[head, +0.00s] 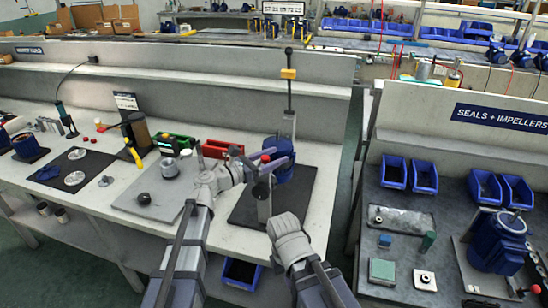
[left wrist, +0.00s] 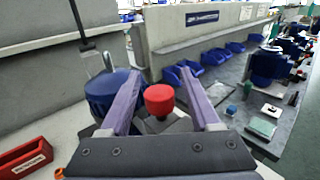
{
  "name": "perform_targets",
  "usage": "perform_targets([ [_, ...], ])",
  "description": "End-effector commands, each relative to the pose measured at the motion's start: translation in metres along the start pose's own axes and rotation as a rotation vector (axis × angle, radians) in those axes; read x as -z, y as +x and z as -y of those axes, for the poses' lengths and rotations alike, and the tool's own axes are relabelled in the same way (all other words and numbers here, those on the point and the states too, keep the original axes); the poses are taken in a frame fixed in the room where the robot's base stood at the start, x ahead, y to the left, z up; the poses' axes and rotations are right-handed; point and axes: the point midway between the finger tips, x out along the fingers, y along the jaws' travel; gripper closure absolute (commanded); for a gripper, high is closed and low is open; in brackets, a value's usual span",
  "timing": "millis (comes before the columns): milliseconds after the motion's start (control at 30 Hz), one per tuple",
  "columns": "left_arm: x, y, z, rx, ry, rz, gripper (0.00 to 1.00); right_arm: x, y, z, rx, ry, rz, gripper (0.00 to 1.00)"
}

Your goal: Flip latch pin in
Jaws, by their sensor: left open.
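The red-knobbed latch pin (left wrist: 159,100) shows in the left wrist view between the two purple fingers of my left gripper (left wrist: 160,95). The fingers stand apart on either side of the knob, with a gap visible at each side. In the head view my left gripper (head: 268,163) is at the blue pump (head: 284,175), with the red knob (head: 265,158) beside its fingers. The pump also shows behind the left finger in the left wrist view (left wrist: 105,92). My right arm is at lower centre; its fingers cannot be made out.
The pump stands on a dark mat (head: 309,205) near a tall post with a yellow block (head: 289,74). Red (head: 215,148) and green (head: 172,143) bins lie to the left. A grey plate (head: 135,197) carries metal parts. A second bench with blue bins (head: 394,172) is at right.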

Motion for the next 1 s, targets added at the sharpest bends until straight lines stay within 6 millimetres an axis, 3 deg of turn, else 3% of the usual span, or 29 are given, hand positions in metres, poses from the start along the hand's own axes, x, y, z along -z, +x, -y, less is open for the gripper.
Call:
perform_targets([
  [500, 0.0, -0.069, 0.001, -0.001, 0.0, 0.0, 0.37, 0.0, 0.0, 0.0, 0.0, 0.0, 0.0, 1.0],
  [1000, 0.0, -0.078, 0.0, 0.0, 0.0, 0.0, 0.37, 0.0, 0.0, 0.0, 0.0, 0.0, 0.0, 1.0],
])
